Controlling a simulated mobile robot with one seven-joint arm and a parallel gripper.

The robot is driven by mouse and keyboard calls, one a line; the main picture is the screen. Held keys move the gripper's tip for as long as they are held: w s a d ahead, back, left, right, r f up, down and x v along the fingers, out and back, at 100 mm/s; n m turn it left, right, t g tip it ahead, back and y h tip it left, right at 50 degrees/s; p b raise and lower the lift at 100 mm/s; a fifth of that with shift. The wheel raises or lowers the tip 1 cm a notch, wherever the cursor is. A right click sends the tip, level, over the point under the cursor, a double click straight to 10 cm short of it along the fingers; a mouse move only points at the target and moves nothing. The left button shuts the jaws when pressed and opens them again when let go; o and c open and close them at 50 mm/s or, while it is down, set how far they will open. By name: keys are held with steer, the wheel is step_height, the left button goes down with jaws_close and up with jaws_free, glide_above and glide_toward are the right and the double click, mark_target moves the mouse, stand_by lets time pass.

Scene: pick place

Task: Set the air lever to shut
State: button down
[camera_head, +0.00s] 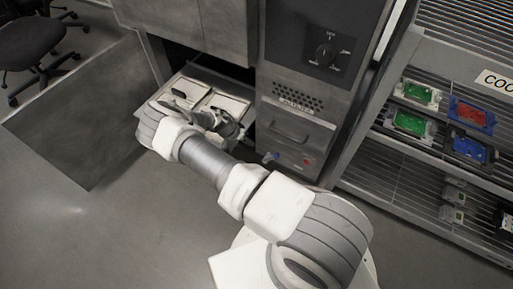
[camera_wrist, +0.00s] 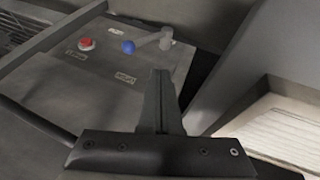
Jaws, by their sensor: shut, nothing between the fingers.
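The air lever is a grey arm with a blue ball knob (camera_wrist: 129,47) at its end, joined to a grey pivot (camera_wrist: 167,40) on the metal cabinet panel in the wrist view. In the head view the blue knob (camera_head: 276,155) shows low on the cabinet front. Small labels sit on the panel near the lever, too blurred to read. My gripper (camera_wrist: 161,75) is shut and empty, its fingers together, pointing toward the panel just below the lever and apart from it. In the head view my gripper is mostly hidden behind my wrist, by the open drawer.
A red button (camera_wrist: 86,44) sits beside the knob. An open drawer (camera_head: 212,98) with white trays juts out left of the cabinet (camera_head: 310,100), close to my arm. A dark rotary dial (camera_head: 325,52) is higher up. A rack (camera_head: 400,190) with green and blue parts stands right.

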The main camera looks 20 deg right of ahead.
steer(key=s+d+b+x, duration=0.1)
steer(key=s+b+x, duration=0.1)
steer(key=x, duration=1)
steer(key=shift+s+r+b, duration=0.2)
steer(key=shift+r+b, duration=0.1)
steer(key=shift+b, duration=0.55)
steer(key=shift+s+d+r+p, duration=0.1)
steer(key=shift+d+r+p, duration=0.1)
steer(key=shift+p, duration=0.3)
